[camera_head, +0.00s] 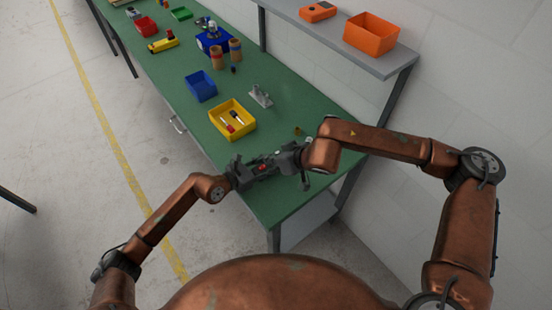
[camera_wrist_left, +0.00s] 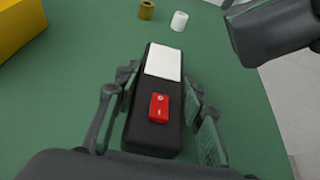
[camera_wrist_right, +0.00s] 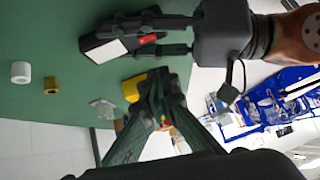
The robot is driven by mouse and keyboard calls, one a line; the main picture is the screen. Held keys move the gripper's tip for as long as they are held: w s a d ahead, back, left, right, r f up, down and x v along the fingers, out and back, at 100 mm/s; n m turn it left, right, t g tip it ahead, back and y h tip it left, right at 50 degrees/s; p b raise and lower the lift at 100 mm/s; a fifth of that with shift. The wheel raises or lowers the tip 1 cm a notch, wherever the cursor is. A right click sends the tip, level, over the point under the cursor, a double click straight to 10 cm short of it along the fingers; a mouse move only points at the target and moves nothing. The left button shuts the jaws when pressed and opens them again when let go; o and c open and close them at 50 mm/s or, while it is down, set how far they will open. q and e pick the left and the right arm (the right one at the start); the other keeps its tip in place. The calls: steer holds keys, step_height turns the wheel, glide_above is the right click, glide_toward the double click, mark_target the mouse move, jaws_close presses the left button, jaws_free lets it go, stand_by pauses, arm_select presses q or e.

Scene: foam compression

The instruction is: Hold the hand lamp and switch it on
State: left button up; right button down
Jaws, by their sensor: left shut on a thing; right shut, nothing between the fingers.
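The hand lamp (camera_wrist_left: 163,105) is a black block with a white panel at its far end and a red switch (camera_wrist_left: 159,107) on its upper face. My left gripper (camera_wrist_left: 160,85) is shut on its two sides and holds it over the near part of the green table. In the head view, the lamp (camera_head: 263,168) is small and partly hidden between my grippers. My right gripper (camera_head: 288,160) is shut and empty, close to the lamp's right side. In the left wrist view it appears at the upper right, apart from the switch. I cannot tell whether the lamp is lit.
A yellow bin (camera_head: 232,119) with small items and a blue bin (camera_head: 201,86) stand on the green table (camera_head: 285,205). A grey metal part (camera_head: 261,96) and two small rings, white (camera_wrist_left: 179,21) and brass (camera_wrist_left: 146,9), lie near. A shelf (camera_head: 395,68) holds orange boxes.

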mark_target(260, 168)
steer(key=x, duration=0.3)
steer(key=shift+a+f, duration=0.15)
steer(key=shift+f, duration=0.15)
step_height(260, 168, down, 2)
steer(key=shift+s+f, duration=0.15)
steer(key=shift+f, duration=0.6)
steer(key=shift+s+a+f, duration=0.1)
steer(key=shift+s+f, duration=0.05)
steer(key=shift+f, duration=0.2)
